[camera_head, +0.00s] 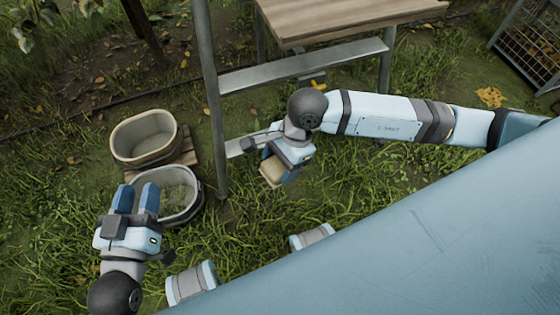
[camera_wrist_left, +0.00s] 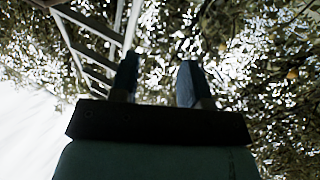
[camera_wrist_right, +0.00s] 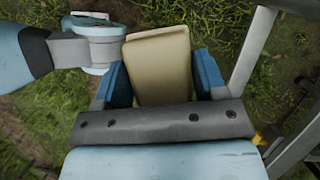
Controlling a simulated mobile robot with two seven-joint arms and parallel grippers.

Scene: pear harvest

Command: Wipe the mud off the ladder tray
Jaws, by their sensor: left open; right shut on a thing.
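A wooden tray top (camera_head: 345,16) on the metal ladder (camera_head: 213,110) is at the top of the head view, partly cut off. I cannot make out mud on the part that shows. My right gripper (camera_head: 283,161) is shut on a beige sponge-like block (camera_head: 271,172), below and in front of the tray, near the ladder's lower step. The block (camera_wrist_right: 158,62) also shows between the blue fingers in the right wrist view. My left gripper (camera_head: 136,196) is open and empty, by the left edge of the nearer tub (camera_head: 195,206). Its fingers point upward in the left wrist view.
The nearer tub holds murky greenish contents. A wire crate (camera_head: 530,50) is at the upper right. Grass covers the ground. The ladder's post and steps (camera_head: 300,67) stand close to my right arm.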

